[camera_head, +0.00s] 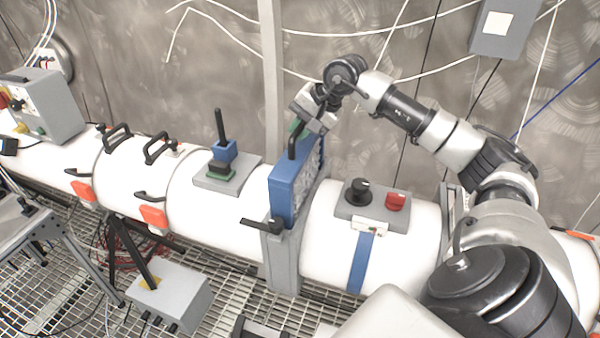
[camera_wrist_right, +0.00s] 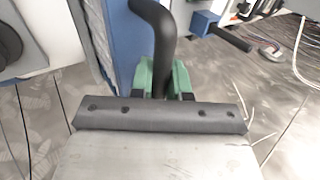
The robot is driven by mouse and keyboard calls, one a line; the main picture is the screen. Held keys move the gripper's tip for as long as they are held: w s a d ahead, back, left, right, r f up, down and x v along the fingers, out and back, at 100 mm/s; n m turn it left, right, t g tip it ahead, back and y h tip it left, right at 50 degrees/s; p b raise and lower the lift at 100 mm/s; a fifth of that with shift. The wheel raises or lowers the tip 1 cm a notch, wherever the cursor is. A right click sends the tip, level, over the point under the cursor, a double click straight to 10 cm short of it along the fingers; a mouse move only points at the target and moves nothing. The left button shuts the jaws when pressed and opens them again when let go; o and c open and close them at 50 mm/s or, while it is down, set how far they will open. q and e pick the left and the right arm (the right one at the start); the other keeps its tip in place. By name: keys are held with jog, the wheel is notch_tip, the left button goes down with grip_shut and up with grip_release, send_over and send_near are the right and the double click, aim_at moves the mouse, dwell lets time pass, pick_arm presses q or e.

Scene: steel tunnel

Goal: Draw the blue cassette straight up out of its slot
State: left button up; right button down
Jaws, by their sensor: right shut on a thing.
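The blue cassette (camera_head: 291,187) stands upright in the grey slot frame (camera_head: 283,262) across the white pipe. Its upper part rises above the pipe, and its lower end is hidden in the frame. A black bent handle (camera_head: 293,142) sticks up at its top. My right gripper (camera_head: 301,128) is at the cassette's top, with its green fingers shut on the black handle. In the right wrist view the green fingers (camera_wrist_right: 165,77) close around the handle (camera_wrist_right: 157,35), beside the blue cassette side (camera_wrist_right: 125,40). My left gripper is not in view.
A black lever (camera_head: 262,223) sticks out at the frame's front. A grey box with a black knob and a red knob (camera_head: 372,203) sits right of the cassette. A blue block with a black rod (camera_head: 223,152) stands on a grey plate to the left.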

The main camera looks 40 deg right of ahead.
jog(key=shift+r, duration=0.25)
jog(key=shift+r+p, duration=1.45)
jog(key=shift+r, duration=2.1)
notch_tip(320, 180, up, 7)
